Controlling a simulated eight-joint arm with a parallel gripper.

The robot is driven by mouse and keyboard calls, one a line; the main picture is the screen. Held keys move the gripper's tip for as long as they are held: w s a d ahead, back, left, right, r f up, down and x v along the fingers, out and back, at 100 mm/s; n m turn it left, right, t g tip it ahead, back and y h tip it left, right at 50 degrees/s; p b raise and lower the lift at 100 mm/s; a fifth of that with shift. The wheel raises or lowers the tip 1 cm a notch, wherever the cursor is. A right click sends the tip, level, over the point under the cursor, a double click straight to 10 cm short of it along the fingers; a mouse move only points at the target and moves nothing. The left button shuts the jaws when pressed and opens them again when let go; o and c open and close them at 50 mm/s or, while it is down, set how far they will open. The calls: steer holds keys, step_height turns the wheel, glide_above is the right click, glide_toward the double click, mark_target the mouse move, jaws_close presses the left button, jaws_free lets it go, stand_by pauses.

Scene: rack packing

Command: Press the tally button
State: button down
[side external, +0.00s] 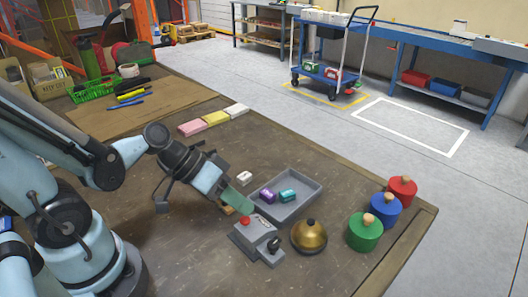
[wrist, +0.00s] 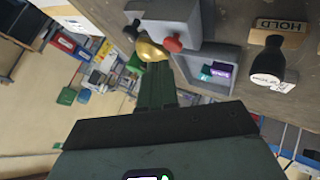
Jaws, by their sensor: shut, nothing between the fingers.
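The tally device is a grey box (side external: 254,236) on the table with a red button (side external: 244,220) on its top and a dark knob (side external: 273,245) at its front right. In the wrist view the red button (wrist: 172,44) stands out from the grey box (wrist: 172,25), just beyond the fingertips. My gripper (side external: 243,206) is shut and empty, tilted down, with its greenish fingertips close above and behind the button. The closed fingers show in the wrist view (wrist: 157,80). I cannot tell whether they touch the button.
A gold bell (side external: 309,238) stands right of the box. A grey tray (side external: 312,183) behind it holds a purple and a teal item. Red, blue and green knobbed cylinders (side external: 365,232) stand farther right. A dark-handled stamp (wrist: 268,62) and a HOLD block (wrist: 280,26) are near my gripper.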

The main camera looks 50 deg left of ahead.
steer(key=shift+f, duration=0.1)
steer(key=shift+f, duration=0.35)
steer(key=shift+f, duration=0.5)
stand_by(0.8)
steer(key=shift+r, duration=0.95)
steer(key=shift+r, duration=2.5)
